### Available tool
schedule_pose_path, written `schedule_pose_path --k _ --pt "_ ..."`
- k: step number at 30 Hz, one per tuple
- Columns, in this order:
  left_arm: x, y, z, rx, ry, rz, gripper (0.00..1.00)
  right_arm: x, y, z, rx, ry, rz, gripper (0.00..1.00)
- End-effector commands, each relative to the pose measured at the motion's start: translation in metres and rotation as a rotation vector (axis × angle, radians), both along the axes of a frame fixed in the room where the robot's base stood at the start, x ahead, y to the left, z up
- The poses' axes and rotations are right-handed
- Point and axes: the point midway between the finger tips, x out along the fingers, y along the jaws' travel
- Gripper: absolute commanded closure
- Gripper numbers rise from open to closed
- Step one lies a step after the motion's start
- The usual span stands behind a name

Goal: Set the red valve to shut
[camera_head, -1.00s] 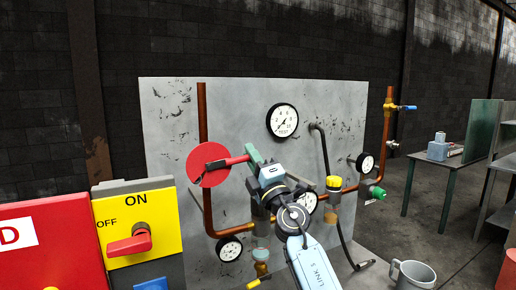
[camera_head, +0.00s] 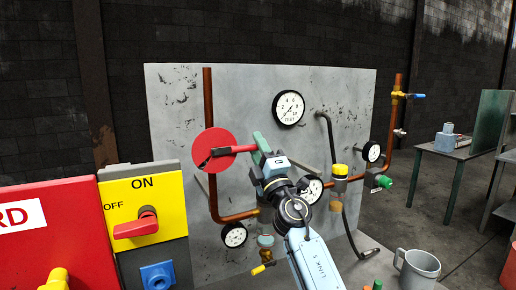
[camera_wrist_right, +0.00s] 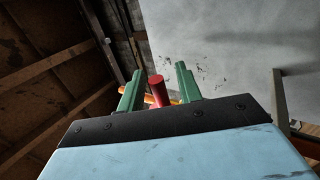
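My right gripper (camera_head: 263,143), with green fingers, is at the lever's outer end. In the right wrist view the red lever end (camera_wrist_right: 157,88) stands between the two green fingertips (camera_wrist_right: 160,80), with gaps on both sides, so the gripper is open around it. Its near finger partly hides the lever tip in the head view. My left gripper is not in view.
A yellow ON/OFF box (camera_head: 168,190) with a red knob and a red box (camera_head: 60,220) stand at the left. Gauges, pipes and a yellow-capped fitting (camera_head: 339,170) are on the grey panel (camera_head: 245,85). A grey mug (camera_head: 418,270) is at the lower right.

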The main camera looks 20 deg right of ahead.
Motion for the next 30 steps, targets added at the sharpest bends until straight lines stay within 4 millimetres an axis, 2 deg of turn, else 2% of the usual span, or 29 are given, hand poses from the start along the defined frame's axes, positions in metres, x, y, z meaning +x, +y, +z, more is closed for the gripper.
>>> schedule_pose_path --k 8,13,20,24,30 --pt "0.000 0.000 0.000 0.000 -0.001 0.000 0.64 -0.001 0.000 0.001 -0.002 -0.002 0.000 0.65" --pt "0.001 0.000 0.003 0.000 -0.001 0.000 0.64 -0.011 -0.002 -0.007 -0.003 -0.001 -0.001 0.65" --pt "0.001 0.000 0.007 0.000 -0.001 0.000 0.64 -0.048 -0.007 -0.031 -0.002 0.000 0.000 0.65" --pt "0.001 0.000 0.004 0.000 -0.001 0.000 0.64 -0.073 -0.011 -0.050 -0.002 0.000 0.001 0.65" --pt "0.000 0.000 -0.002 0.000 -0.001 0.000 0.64 -0.100 -0.015 -0.068 -0.001 -0.001 0.000 0.65"
